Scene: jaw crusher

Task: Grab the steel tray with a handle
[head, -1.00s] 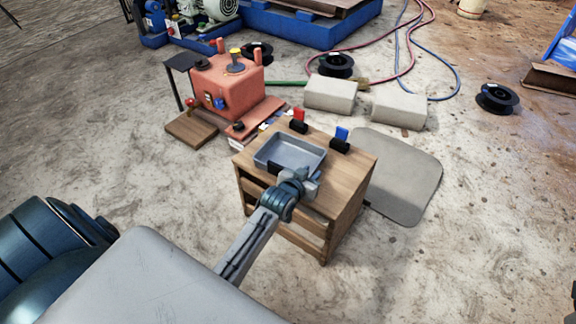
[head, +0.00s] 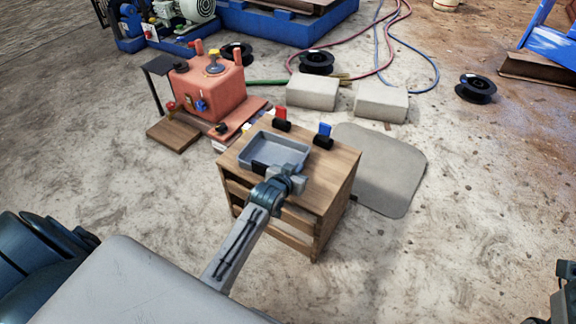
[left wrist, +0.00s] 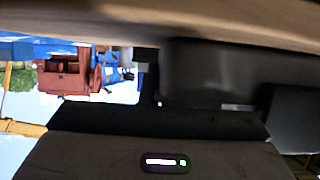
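The steel tray (head: 262,154) is a shallow grey rectangular pan on top of a small wooden cabinet (head: 331,182). Its near side, where a dark piece shows, is partly covered by my left gripper (head: 292,178). That gripper is at the tray's near right edge; whether it touches the tray or its handle I cannot tell. Its fingers are too small and hidden to judge. The left wrist view shows dark gripper parts (left wrist: 205,75) close up under a blurred brown surface, with no clear sight of the tray. Part of my right arm's end (head: 566,272) shows at the lower right edge.
A red (head: 281,120) and a blue upright piece (head: 323,135) in black holders stand behind the tray. A red machine (head: 208,90) is at the back left. Pale blocks (head: 312,92), black spools and hoses lie behind.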

